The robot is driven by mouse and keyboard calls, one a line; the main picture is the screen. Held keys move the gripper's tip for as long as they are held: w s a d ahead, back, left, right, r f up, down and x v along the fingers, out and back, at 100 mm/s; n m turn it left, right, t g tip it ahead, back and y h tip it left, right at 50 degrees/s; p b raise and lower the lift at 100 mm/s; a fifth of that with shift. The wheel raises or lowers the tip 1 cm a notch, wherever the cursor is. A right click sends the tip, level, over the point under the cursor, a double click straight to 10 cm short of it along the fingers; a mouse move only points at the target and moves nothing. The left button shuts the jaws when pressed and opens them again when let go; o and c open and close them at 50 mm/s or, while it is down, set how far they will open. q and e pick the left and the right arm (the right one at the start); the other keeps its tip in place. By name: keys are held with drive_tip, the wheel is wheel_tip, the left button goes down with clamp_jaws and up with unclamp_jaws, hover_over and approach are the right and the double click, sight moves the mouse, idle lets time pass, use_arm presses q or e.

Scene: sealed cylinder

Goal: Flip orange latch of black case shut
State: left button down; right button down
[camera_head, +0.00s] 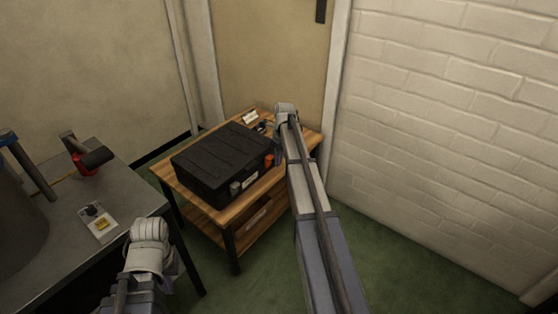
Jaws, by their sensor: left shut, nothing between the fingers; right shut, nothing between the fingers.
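The black case (222,160) sits with its lid down on a small wooden table (240,209). Its orange latch (269,160) is a small spot on the case's front right side, partly beside my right gripper; its exact angle is too small to tell. A greyish latch (236,187) and a pale label (250,181) show on the same side. My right gripper (280,148) is shut and empty, just right of the orange latch; I cannot tell whether they touch. My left gripper (150,233) is shut and empty at the lower left, away from the case.
A grey metal table (128,204) at the left bears a red and black tool (85,162), a card with a yellow mark (99,223) and a large grey cylinder (18,225). A white brick wall (450,130) stands at the right. Green floor (410,265) is open at lower right.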

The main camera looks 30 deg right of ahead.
drive_tip(key=shift+r+p, duration=0.7)
drive_tip(key=shift+r, duration=0.1)
drive_tip(key=s+d, duration=0.2)
drive_tip(key=s, duration=0.2)
drive_tip(key=w+a+r+p, duration=0.1)
drive_tip(key=w+r+p, duration=0.2)
drive_tip(key=r+p, duration=0.6)
drive_tip(key=shift+w+a+r, duration=0.2)
drive_tip(key=shift+a, duration=0.15)
